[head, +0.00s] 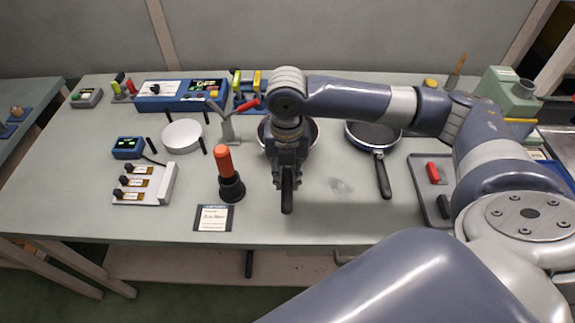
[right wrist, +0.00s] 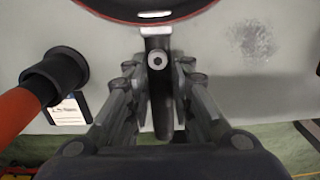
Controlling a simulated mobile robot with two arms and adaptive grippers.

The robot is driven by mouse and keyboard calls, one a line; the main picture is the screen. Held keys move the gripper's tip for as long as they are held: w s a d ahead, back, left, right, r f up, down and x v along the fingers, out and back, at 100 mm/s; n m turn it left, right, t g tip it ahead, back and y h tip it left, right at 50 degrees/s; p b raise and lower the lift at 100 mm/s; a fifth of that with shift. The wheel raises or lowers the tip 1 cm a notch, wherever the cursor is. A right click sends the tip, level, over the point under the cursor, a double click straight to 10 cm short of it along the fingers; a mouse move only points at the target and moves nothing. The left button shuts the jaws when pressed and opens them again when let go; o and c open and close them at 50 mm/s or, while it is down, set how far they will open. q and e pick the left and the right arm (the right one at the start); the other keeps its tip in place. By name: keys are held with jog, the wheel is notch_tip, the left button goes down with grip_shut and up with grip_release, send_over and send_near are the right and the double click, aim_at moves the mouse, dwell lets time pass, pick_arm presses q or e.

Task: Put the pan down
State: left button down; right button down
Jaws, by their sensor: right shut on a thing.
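A dark pan with a reddish rim (head: 314,135) is partly hidden behind my right arm. Its rim (right wrist: 150,14) shows at the top of the right wrist view. My right gripper (head: 287,165) is shut on its handle, whose dark end (head: 287,203) sticks out below the fingers toward the table's front edge. In the right wrist view the handle (right wrist: 161,110) runs between the two fingers. I cannot tell whether the pan touches the table or hangs just above it. My left gripper is not in view.
A second, blue-rimmed pan (head: 373,138) lies right of the held one on the table (head: 330,215). An orange-handled plunger (head: 225,165) stands to the left, near a printed card (head: 213,218). A dark tray (head: 434,185) lies at right. The tabletop between plunger and gripper is narrow.

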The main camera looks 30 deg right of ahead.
jog(key=w+d, duration=0.1)
jog(key=w, duration=0.1)
jog(key=w+d, duration=0.1)
jog(key=w, duration=0.1)
jog(key=shift+d, duration=0.15)
jog(key=shift+s+f+p, duration=0.1)
jog(key=shift+f+p, duration=0.2)
jog(key=shift+f, duration=1.45)
jog(key=c, duration=1.4)
grip_release()
jog(key=shift+f, duration=0.1)
